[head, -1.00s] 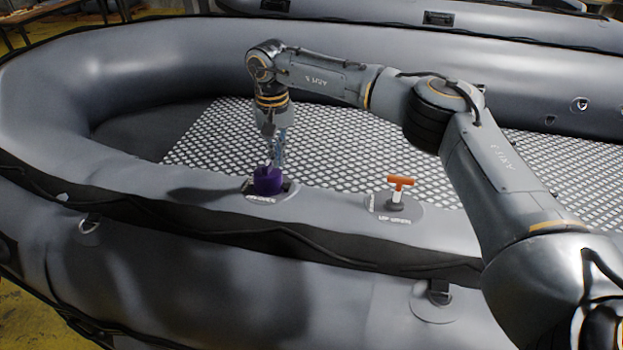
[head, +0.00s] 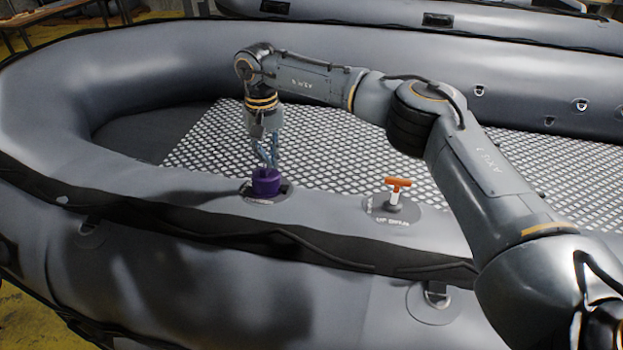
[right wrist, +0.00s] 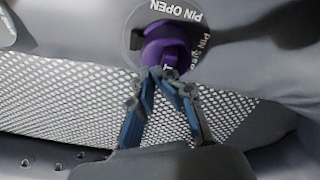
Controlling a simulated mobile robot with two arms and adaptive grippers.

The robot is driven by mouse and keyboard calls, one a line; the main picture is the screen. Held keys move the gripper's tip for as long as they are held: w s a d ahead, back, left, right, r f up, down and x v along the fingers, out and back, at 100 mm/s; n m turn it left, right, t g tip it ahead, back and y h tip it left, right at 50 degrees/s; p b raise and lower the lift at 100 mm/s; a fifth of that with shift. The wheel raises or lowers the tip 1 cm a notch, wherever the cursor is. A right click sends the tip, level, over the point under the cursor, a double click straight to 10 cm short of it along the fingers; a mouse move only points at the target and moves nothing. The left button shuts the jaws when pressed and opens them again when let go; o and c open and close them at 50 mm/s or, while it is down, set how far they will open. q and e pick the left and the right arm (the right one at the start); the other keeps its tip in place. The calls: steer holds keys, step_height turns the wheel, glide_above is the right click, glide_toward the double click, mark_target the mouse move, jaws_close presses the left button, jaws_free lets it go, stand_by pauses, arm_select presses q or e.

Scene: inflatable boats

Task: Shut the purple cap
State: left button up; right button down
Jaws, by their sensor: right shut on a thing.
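The purple cap (head: 266,183) sits on a dark round valve plate on the near tube of the grey inflatable boat. My right gripper (head: 266,163) comes down on the cap from above, its blue-grey fingers drawn together at the cap. In the right wrist view, the fingertips of the right gripper (right wrist: 165,74) meet at the lower edge of the purple cap (right wrist: 166,42), shut on its raised part. The plate around the cap (right wrist: 133,38) carries the label "PIN OPEN" and a second label, partly unreadable. My left gripper is not in view.
An orange T-handle (head: 398,184) stands on another round plate to the right of the cap, with lettering below it. The boat's patterned floor (head: 330,150) is open behind the near tube. Another grey boat (head: 480,20) lies at the back.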

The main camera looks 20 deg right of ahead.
steer(key=r+p, duration=0.1)
steer(key=r, duration=0.1)
steer(key=r+p, duration=0.1)
steer(key=r, duration=0.1)
steer(key=r+p, duration=0.1)
steer(key=shift+w+a+r, duration=0.2)
steer(key=shift+a+r, duration=0.1)
steer(key=shift+r, duration=0.1)
steer(key=shift+d+r, duration=0.15)
